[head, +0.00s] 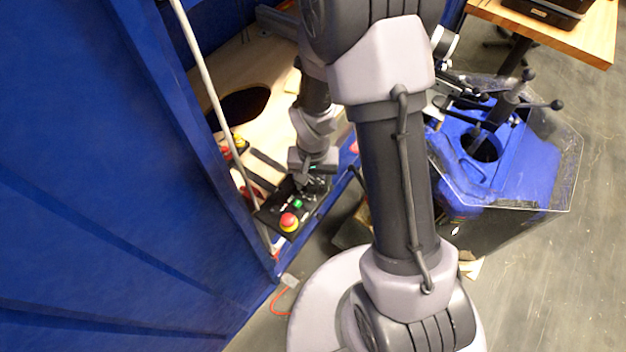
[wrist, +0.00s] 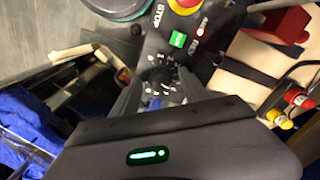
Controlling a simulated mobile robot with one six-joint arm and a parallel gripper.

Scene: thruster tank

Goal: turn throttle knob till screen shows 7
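In the wrist view a black control panel (wrist: 222,15) carries a round black knob (wrist: 159,76) with white scale marks around it. My gripper (wrist: 159,78) is over this knob, one dark finger on each side. The fingers look apart with a gap to the knob, though contact at the tips is hard to judge. A small green block (wrist: 178,39), perhaps a button or screen, sits above the knob; I can read no digit on it. In the head view the panel (head: 268,217) lies below my gripper, which mostly hides the knob.
A red emergency stop on a yellow base (head: 289,221) stands at the panel's near end. A pale pole (head: 205,75) and a blue wall (head: 90,150) are on the left. A blue machine with a clear plate (head: 545,160) stands on the right.

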